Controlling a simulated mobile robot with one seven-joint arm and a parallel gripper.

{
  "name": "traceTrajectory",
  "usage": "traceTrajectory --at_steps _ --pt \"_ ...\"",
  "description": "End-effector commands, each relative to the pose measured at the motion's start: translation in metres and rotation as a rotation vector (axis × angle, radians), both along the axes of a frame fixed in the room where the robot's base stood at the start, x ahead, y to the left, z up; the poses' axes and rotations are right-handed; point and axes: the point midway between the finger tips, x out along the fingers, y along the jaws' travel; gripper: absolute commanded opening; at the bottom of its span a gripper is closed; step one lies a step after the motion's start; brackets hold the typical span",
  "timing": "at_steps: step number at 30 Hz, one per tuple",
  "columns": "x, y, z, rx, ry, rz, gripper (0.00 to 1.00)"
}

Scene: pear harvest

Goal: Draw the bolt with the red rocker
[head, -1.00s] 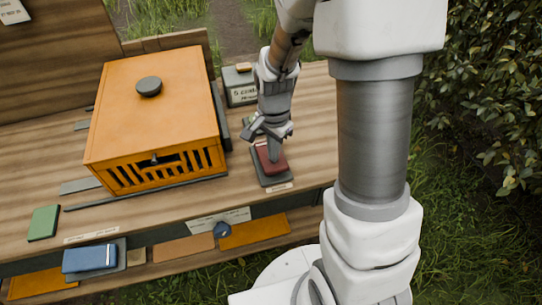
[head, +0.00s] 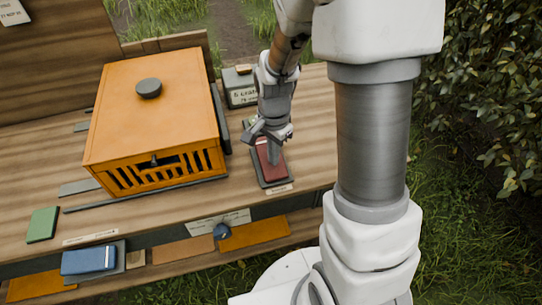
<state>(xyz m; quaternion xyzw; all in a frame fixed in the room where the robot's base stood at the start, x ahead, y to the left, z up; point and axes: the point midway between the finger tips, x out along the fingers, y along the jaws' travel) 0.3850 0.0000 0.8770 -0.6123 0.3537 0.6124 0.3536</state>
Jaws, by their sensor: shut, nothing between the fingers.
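The red rocker (head: 274,171) sits in a dark grey base on the wooden bench, right of the orange box. My gripper (head: 273,161) is shut and empty, pointing down with its fingertips at the rocker's upper part. They look to be touching it, but the exact contact is hard to tell. The orange box (head: 150,105) has a slotted front and a dark round knob on top. A small dark piece (head: 154,161) shows at the opening in its front. I cannot tell whether this is the bolt.
A grey labelled box (head: 240,88) stands behind my gripper. A green block (head: 43,224) lies at the bench's front left. A blue block (head: 89,260) and several orange and brown panels lie on the lower shelf (head: 180,262). A leafy hedge (head: 488,85) is at the right.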

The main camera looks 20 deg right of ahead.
Motion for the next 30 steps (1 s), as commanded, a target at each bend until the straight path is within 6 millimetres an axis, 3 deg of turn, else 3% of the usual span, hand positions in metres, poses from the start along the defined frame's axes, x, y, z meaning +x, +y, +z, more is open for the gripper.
traceTrajectory --at_steps 21,30 --pt "0.000 0.000 0.062 0.000 -0.001 0.001 0.00" --pt "0.000 0.000 0.063 0.000 0.000 0.001 0.00"
